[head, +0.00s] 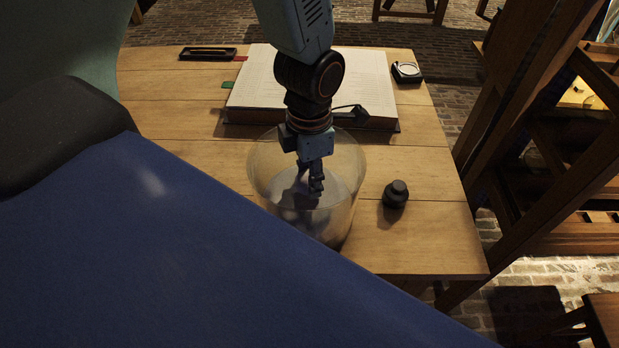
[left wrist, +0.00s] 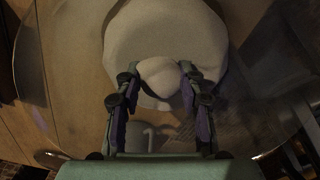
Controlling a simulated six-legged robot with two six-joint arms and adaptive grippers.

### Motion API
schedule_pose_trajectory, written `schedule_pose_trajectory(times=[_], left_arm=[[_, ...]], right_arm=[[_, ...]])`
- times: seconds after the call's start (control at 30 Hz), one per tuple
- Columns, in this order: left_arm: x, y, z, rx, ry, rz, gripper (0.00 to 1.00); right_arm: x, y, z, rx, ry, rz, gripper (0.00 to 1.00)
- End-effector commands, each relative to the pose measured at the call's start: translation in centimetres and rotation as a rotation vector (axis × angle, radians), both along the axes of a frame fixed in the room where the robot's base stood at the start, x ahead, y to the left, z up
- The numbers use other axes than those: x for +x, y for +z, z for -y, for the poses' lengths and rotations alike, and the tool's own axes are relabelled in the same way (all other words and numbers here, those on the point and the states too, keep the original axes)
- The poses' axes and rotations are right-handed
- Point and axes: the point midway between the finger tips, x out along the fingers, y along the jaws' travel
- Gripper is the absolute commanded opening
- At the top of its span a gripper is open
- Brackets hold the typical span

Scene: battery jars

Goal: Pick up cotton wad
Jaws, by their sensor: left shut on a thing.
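My left gripper (head: 311,188) reaches straight down through the open top of a clear glass jar (head: 262,165) on the table. In the left wrist view the gripper (left wrist: 160,85) is shut on a small pale, rounded cotton wad (left wrist: 160,72), one finger on each side. Behind the wad lies a larger pale, rounded mass (left wrist: 165,30); I cannot tell whether it is more cotton. In the head view the wad is hard to make out through the glass and behind the fingers. My right gripper is in neither view.
An open book (head: 350,70) lies just behind the jar. A small black bottle (head: 396,195) stands to the jar's right. A dark pen tray (head: 207,53) and a small round-faced object (head: 407,71) lie farther back. The wooden table (head: 430,240) is clear at front right.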

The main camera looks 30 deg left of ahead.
Motion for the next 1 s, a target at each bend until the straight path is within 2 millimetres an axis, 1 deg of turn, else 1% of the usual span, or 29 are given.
schedule_pose_trajectory(times=[0.17,0.27,0.37,0.6,0.7,0.83,1.0], left_arm=[[0.0,0.0,0.0,0.000,0.000,0.000,0.24],[0.0,0.6,0.0,0.000,0.000,0.001,0.24],[0.1,2.1,0.0,0.000,0.001,0.004,0.24],[0.1,7.0,0.0,0.000,0.001,0.005,0.24],[0.1,8.5,0.0,0.000,0.001,0.004,0.24],[0.1,9.7,0.0,0.000,0.000,0.001,0.24],[0.0,10.1,0.0,0.001,0.000,-0.001,0.24]], right_arm=[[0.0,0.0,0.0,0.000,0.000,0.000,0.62],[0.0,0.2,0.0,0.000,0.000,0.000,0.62],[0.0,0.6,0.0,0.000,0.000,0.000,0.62],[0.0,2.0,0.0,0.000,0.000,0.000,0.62],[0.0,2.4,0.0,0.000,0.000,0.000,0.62],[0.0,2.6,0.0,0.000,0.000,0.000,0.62],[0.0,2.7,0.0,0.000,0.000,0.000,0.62]])
